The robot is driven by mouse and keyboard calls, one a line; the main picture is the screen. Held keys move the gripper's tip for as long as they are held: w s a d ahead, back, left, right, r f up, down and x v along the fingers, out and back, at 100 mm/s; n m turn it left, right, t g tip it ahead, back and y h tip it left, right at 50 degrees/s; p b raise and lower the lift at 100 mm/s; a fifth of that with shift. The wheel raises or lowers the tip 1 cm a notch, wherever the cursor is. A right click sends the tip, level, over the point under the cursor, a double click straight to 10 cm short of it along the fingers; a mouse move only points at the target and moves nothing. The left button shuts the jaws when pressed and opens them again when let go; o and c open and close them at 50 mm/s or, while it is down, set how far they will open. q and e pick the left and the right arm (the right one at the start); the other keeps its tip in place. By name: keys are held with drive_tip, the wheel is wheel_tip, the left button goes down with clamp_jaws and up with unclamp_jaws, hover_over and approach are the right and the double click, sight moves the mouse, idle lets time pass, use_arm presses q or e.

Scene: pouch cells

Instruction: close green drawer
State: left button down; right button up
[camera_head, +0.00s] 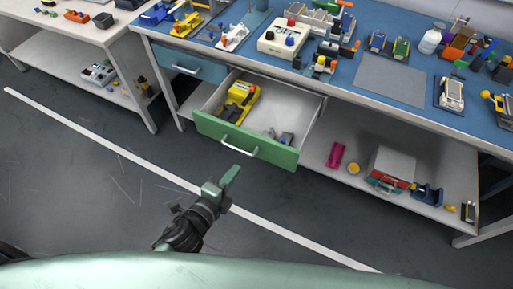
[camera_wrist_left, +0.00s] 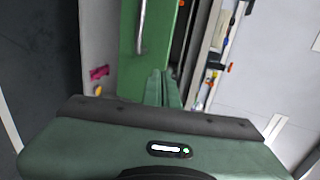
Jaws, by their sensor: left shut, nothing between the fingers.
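The green drawer (camera_head: 270,151) is pulled out below the blue workbench top in the head view. Its front has a pale bar handle, and a yellow device (camera_head: 238,102) and small grey parts (camera_head: 281,137) lie inside. In the left wrist view the green drawer front (camera_wrist_left: 127,70) and its handle (camera_wrist_left: 142,28) show ahead of the fingers. My left gripper (camera_head: 229,178) is shut and empty, in front of the drawer and below its handle in the picture. It also shows in the left wrist view (camera_wrist_left: 163,76). Whether it touches the drawer front, I cannot tell. My right gripper is not in view.
A blue drawer (camera_head: 190,65) sits left of the green one. The lower shelf (camera_head: 330,178) at right holds a pink item (camera_head: 335,156), a yellow round item (camera_head: 353,168) and a box (camera_head: 392,165). Another table (camera_head: 65,45) stands at left. The floor before the drawer is clear.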

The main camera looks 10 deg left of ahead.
sight(258, 139)
use_arm(q)
drive_tip(key=x, duration=1.2)
drive_tip(key=shift+w+r+p, duration=0.3)
drive_tip(key=shift+w+d, duration=0.2)
drive_tip(key=shift+w, duration=0.25)
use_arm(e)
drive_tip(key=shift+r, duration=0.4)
